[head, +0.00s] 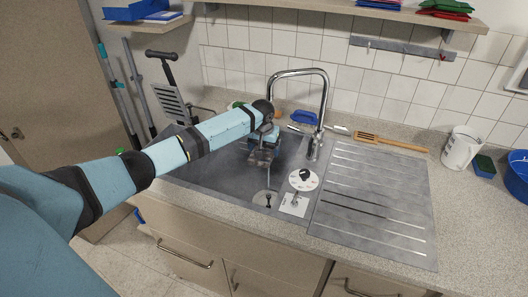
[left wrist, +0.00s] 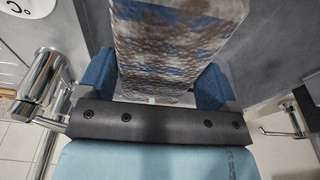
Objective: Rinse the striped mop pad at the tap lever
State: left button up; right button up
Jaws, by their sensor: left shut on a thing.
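My left gripper (head: 262,150) hangs over the sink basin (head: 215,170), with its arm coming in from the left. In the left wrist view its blue fingers are shut on the mop pad (left wrist: 165,45), which is blotchy brown, grey and blue; stripes are hard to make out. In the head view the pad is small and mostly hidden by the gripper. The chrome tap (head: 325,100) arches behind and right of the gripper; its body also shows at the left of the left wrist view (left wrist: 40,88). The tap lever is too small to make out surely. My right gripper is not in view.
A ribbed drainboard (head: 375,195) lies right of the basin. A white dial with a black knob (head: 304,181) is at the basin's right side. A shelf (head: 400,12) runs above.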

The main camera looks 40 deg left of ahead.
pick_arm(q)
jog(key=shift+w, duration=0.1)
dwell(0.6)
jog(key=shift+w+d+p, duration=0.3)
jog(key=shift+d+p, duration=0.15)
jog(key=shift+d, duration=0.05)
jog(key=shift+s+a+r+p, duration=0.1)
jog(key=shift+a+p, duration=0.1)
jog(key=shift+p, duration=0.1)
jog(key=shift+s+a+p, duration=0.25)
jog(key=shift+a+p, duration=0.1)
jog(key=shift+p, duration=0.05)
jog(key=shift+w+d, duration=0.1)
jog(key=shift+w+d+p, duration=0.25)
jog(key=shift+d+p, duration=0.1)
jog(key=shift+d, duration=0.1)
jog(key=shift+s+a, duration=0.1)
jog(key=shift+a, duration=0.05)
jog(key=shift+s+a+p, duration=0.25)
jog(key=shift+a+p, duration=0.15)
jog(key=shift+p, duration=0.2)
